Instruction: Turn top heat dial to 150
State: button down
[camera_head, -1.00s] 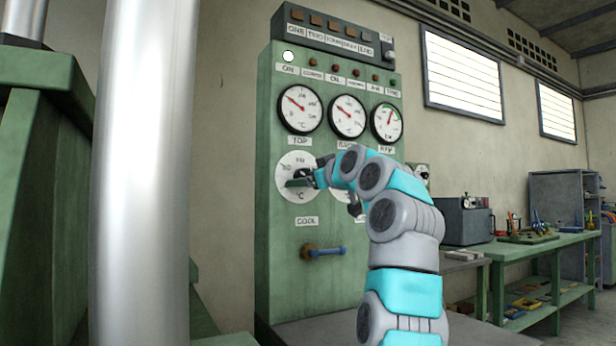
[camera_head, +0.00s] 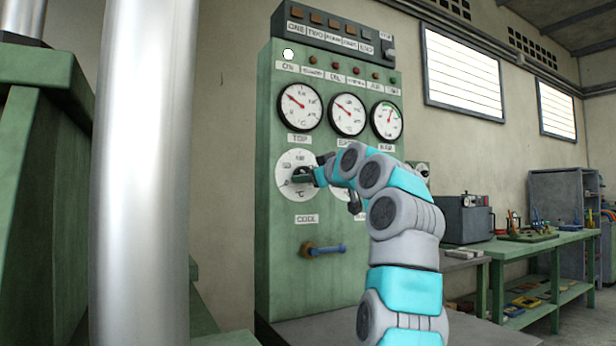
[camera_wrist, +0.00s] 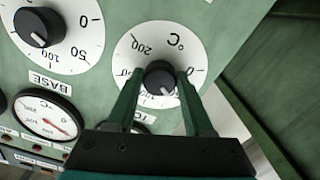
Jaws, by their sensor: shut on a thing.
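The top heat dial is a white disc (camera_head: 284,188) with printed numbers on the green panel, below the gauge labelled TOP (camera_head: 300,107). In the wrist view the dial (camera_wrist: 128,50) shows upside down, with 200 at its upper left. Its black knob (camera_wrist: 160,80) sits between the fingers of my gripper (camera_wrist: 159,76), which is shut on it. A short white pointer mark on the knob points down and slightly right in this view; the numbers there are partly hidden by the fingers. In the head view my gripper (camera_head: 303,175) covers the knob.
The base dial (camera_wrist: 62,55) with its own black knob is beside the top dial in the wrist view. A blue-handled lever (camera_head: 325,250) sticks out below the top dial. A green workbench (camera_head: 540,245) stands at the right. A metal column stands at the left.

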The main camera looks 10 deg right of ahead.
jog(key=shift+a+m, duration=0.1)
jog(key=shift+m, duration=1.6)
jog(key=shift+m, duration=0.6)
jog(key=m+p, duration=0.2)
jog(key=m, duration=1.7)
jog(key=shift+a+r, duration=0.1)
jog(key=shift+r, duration=0.05)
dwell(0.3)
jog(key=shift+c, duration=1.4)
grip_release()
